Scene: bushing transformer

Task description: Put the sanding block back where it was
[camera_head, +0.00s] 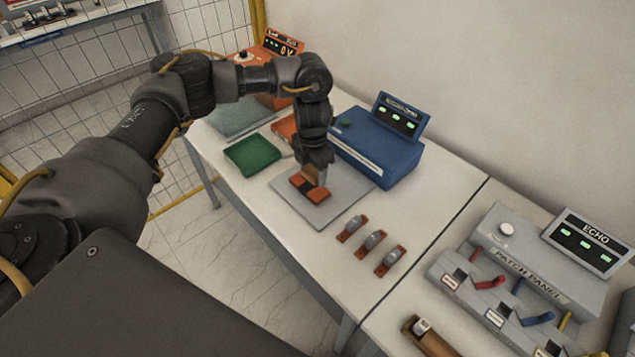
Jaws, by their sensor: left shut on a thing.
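The sanding block (301,187) is an orange-brown block with a dark band across it and a tan part at its upper edge. It is over the light grey square plate (319,213), in front of the blue machine. My left gripper (315,177) points down from above and is shut at the tan part of the block. The fingers hide some of the block's top. I cannot tell if the block's underside touches the plate or is slightly above it. My right gripper is not in view.
A blue machine (378,150) with a display stands right behind the plate. A green tray (253,154) lies to the left, and an orange device (283,45) stands farther back. A grey patch panel (517,263) stands on the right.

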